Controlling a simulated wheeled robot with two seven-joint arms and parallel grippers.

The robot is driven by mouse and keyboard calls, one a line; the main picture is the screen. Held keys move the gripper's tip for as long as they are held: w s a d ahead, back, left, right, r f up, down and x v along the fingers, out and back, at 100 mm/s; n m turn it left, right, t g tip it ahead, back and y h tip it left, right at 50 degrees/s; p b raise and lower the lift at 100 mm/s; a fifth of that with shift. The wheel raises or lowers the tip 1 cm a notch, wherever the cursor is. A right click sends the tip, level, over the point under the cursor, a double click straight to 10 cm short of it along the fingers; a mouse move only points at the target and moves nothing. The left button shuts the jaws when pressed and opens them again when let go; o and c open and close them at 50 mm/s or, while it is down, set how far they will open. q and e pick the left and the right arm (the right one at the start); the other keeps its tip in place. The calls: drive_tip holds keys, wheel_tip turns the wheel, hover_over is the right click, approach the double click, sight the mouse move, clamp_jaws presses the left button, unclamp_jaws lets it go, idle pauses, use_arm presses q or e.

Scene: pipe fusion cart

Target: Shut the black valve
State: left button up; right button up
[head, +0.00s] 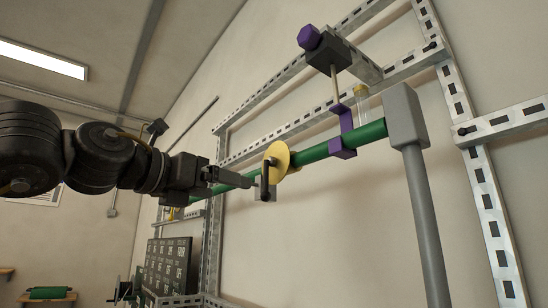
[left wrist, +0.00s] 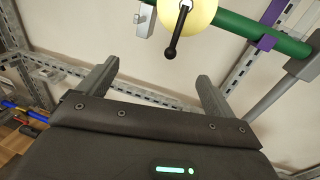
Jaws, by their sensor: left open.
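The black valve handle (head: 264,182) is a short lever in front of a yellow disc (head: 280,158) on the green pipe (head: 312,152). It hangs down from the disc, crosswise to the pipe. In the left wrist view the black handle (left wrist: 177,32) shows at the top, its knobbed end pointing down, with the yellow disc (left wrist: 203,10) behind it. My left gripper (head: 240,184) is just left of the handle in the head view. In the left wrist view its fingers (left wrist: 156,75) are wide apart and empty, with the handle beyond them. My right gripper is not in view.
A purple clamp (head: 344,140) holds the pipe right of the disc, below a purple knob (head: 308,37). A grey post (head: 418,190) meets the pipe's right end. Slotted metal rails (head: 485,200) frame the wall. A dark panel (head: 168,262) stands at lower left.

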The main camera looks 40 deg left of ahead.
use_arm(q)
drive_tip(key=s, duration=0.2)
drive_tip(key=s+a, duration=0.1)
drive_tip(key=s, duration=0.1)
drive_tip(key=shift+a, duration=0.1)
drive_tip(key=shift+w, duration=0.1)
idle(0.5)
